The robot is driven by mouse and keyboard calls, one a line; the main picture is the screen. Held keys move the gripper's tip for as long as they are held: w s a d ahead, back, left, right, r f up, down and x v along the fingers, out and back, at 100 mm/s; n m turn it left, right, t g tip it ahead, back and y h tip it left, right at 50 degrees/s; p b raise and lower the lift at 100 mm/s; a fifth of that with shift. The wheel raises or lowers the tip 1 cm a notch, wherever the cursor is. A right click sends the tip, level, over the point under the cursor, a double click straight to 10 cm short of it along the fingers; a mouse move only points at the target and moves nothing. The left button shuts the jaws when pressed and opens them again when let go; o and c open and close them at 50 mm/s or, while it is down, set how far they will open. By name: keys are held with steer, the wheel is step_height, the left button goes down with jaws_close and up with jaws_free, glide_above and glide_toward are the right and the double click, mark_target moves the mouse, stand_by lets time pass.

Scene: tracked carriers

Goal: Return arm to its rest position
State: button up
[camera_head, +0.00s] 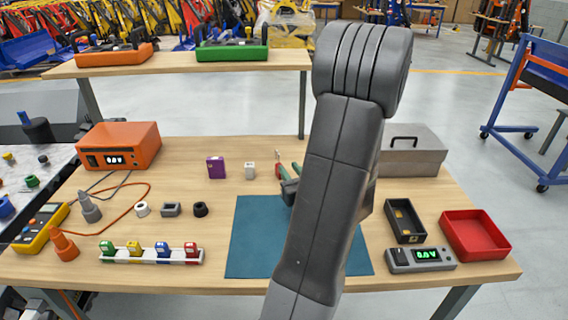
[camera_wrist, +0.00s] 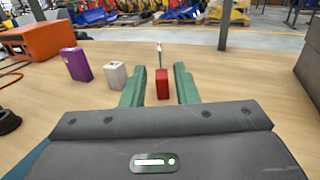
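My gripper (camera_wrist: 160,88) has its two green fingers spread apart in the wrist view, with nothing clamped between them. A small red block (camera_wrist: 162,84) with a thin upright metal piece shows in the gap between the fingers. It stands on the table; I cannot tell whether it lies between the tips or just beyond them. In the head view my gripper (camera_head: 287,174) is low over the table behind the teal mat (camera_head: 250,235), partly hidden by my arm. My arm reaches forward across the middle of the table.
A purple box (camera_head: 216,167) and a pale block (camera_head: 250,171) stand left of my gripper. An orange power supply (camera_head: 119,146) is at the back left. A grey toolbox (camera_head: 412,158), black bin (camera_head: 404,221), red tray (camera_head: 474,235) and meter (camera_head: 421,259) are right. A raised shelf (camera_head: 185,65) runs behind.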

steer(key=shift+s+d, duration=0.2)
steer(key=shift+s, duration=0.3)
steer(key=x, duration=1.2)
steer(key=shift+w+a+p, duration=0.1)
steer(key=shift+p, duration=0.25)
steer(key=shift+r, duration=1.8)
